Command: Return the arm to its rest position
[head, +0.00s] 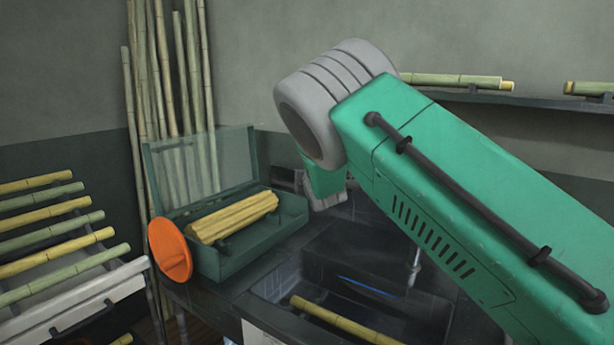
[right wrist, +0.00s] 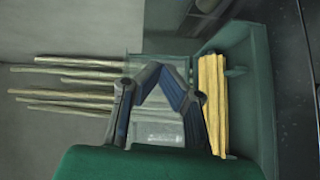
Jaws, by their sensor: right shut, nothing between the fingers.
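My right arm (head: 450,190), green with grey joint covers, reaches in from the right across the head view and bends down at its grey elbow. Its lower part shows only in part behind the elbow, and its fingers cannot be made out there. In the right wrist view my right gripper (right wrist: 160,72) is shut and empty, its dark fingers meeting in a peak. Beyond it is the green box (right wrist: 258,85) with yellow cane pieces (right wrist: 213,100). My left gripper is not in view.
The green box (head: 290,222) has a raised clear lid, yellow cane (head: 233,217) and an orange disc (head: 170,250). A sink (head: 265,285) with a cane stalk (head: 345,322) lies in front. A cane rack (head: 130,278) stands left, tall canes (head: 133,120) behind, a wall shelf (head: 540,101) right.

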